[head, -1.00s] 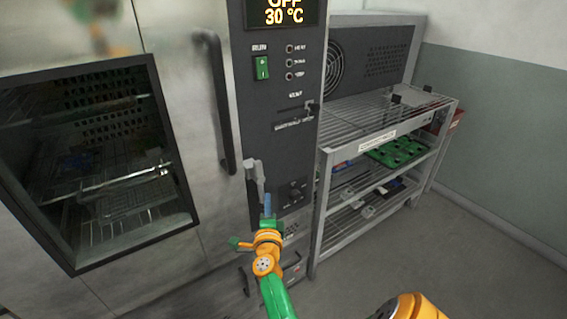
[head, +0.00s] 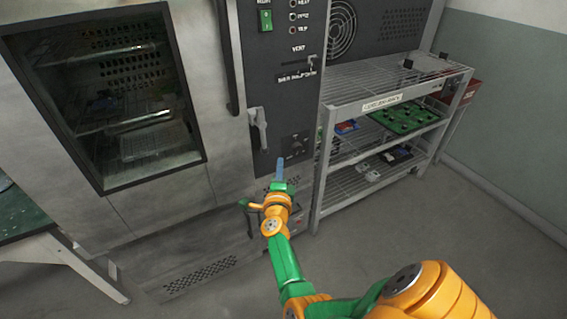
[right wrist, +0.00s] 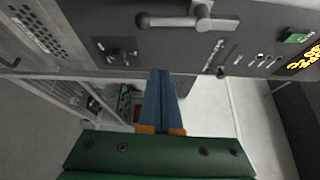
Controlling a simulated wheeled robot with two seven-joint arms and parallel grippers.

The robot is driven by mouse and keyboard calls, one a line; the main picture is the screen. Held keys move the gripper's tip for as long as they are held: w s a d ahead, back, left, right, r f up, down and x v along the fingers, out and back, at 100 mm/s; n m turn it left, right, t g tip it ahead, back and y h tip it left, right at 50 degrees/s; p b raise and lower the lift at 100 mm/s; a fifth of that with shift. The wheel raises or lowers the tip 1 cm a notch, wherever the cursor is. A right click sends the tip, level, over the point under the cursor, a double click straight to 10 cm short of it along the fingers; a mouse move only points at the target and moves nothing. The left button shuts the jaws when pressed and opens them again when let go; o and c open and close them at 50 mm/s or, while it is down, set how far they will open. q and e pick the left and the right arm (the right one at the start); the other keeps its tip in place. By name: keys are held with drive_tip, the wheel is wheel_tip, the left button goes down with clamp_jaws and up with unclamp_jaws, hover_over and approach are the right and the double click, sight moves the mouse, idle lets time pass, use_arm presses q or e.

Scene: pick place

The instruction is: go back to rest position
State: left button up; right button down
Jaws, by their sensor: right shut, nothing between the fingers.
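My right gripper (head: 280,170) is in the middle of the head view, in front of the lower part of the oven's dark control panel (head: 284,100). Its blue fingers are together and empty. In the right wrist view the same shut fingers (right wrist: 162,100) point toward the panel, apart from the grey door handle (right wrist: 188,20). That handle (head: 258,128) also shows in the head view, above and left of the fingers. My left gripper is in neither view.
A wire-shelf rack (head: 390,75) stands right of the oven, holding a green board (head: 405,117) and small parts. The oven window (head: 105,95) shows racks inside. A table (head: 25,235) stands at the left. The floor (head: 420,220) at right is clear.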

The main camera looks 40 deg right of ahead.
drive_tip(key=s+a+f+n+y, duration=0.1)
drive_tip(key=a+f+n+y, duration=0.35)
drive_tip(key=f+n, duration=0.2)
drive_tip(key=a+f+n+y, duration=0.3)
drive_tip(key=a+f+n, duration=0.2)
drive_tip(key=f, duration=0.2)
drive_tip(key=s+a+f+n+g+y, duration=0.2)
drive_tip(key=s+a+f+n, duration=0.25)
drive_tip(key=f, duration=0.25)
drive_tip(key=s+a+f+n+g+y, duration=0.2)
drive_tip(key=s+a+f+n, duration=0.15)
drive_tip(key=s+f, duration=0.25)
drive_tip(key=s+f+n+g, duration=0.2)
drive_tip(key=s+f+n, duration=0.1)
drive_tip(key=s, duration=0.6)
drive_tip(key=s+f+n+g, duration=0.3)
drive_tip(key=s+f+n, duration=0.1)
drive_tip(key=s, duration=0.6)
drive_tip(key=s+f+n+g, duration=0.3)
drive_tip(key=s+f, duration=0.1)
drive_tip(key=s, duration=0.6)
drive_tip(key=shift+a+y, duration=0.35)
drive_tip(key=shift+a, duration=0.05)
drive_tip(key=shift+w, duration=0.1)
